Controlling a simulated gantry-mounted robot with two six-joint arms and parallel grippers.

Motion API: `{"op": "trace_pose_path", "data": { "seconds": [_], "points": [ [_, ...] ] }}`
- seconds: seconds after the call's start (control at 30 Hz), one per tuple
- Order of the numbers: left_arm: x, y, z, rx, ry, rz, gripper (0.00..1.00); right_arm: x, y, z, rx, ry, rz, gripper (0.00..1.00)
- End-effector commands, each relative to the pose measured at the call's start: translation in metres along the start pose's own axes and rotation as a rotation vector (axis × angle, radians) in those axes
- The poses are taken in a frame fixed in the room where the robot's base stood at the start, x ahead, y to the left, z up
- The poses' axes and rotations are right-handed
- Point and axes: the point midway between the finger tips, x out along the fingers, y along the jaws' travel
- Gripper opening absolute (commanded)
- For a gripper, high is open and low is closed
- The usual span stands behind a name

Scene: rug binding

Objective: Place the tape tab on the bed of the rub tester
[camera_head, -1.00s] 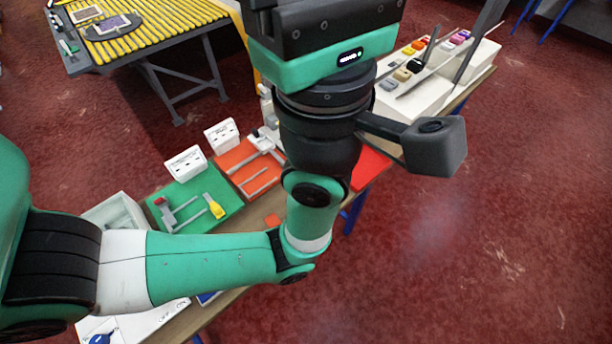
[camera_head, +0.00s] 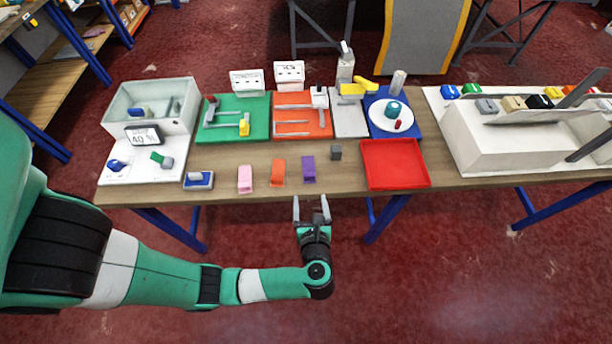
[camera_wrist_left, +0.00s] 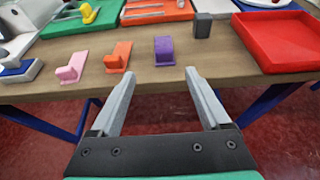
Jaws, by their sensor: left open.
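Three small tabs stand in a row near the table's front edge: pink (camera_head: 245,180), orange (camera_head: 278,172) and purple (camera_head: 309,170). I cannot tell which is the tape tab. My left gripper (camera_head: 311,205) is open and empty, in front of the table edge, with its fingers pointing toward the purple tab. In the left wrist view, the purple tab (camera_wrist_left: 164,51) lies beyond the fingertips, apart from them. Behind the tabs are a green board (camera_head: 222,132) and an orange board (camera_head: 300,103) with rails; which device is the rub tester is not clear. The right gripper is not in view.
A small dark grey block (camera_head: 336,153) and an empty red tray (camera_head: 395,178) are to the right of the tabs. A blue-handled piece (camera_head: 198,181) is at left. A blue board with a white dish (camera_head: 379,123) stands behind the tray. White signs (camera_head: 247,82) stand at the back.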

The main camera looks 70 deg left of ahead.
Motion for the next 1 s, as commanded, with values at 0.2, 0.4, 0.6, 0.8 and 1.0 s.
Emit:
{"op": "trace_pose_path", "data": {
  "seconds": [0.2, 0.4, 0.6, 0.8, 1.0],
  "points": [
    [0.029, 0.000, 0.001, -0.005, -0.001, 0.004, 0.80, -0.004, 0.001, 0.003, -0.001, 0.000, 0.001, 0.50],
    [0.061, -0.001, 0.002, -0.006, -0.002, 0.002, 0.80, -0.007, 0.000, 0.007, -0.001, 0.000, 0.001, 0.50],
    [0.067, -0.002, 0.003, -0.005, -0.002, -0.001, 0.80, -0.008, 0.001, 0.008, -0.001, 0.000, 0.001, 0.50],
    [0.100, -0.003, 0.000, -0.007, -0.002, 0.002, 0.80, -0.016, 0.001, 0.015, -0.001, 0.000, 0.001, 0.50],
    [0.116, -0.004, 0.002, -0.006, -0.003, -0.003, 0.80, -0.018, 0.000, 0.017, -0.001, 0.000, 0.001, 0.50]
  ]
}}
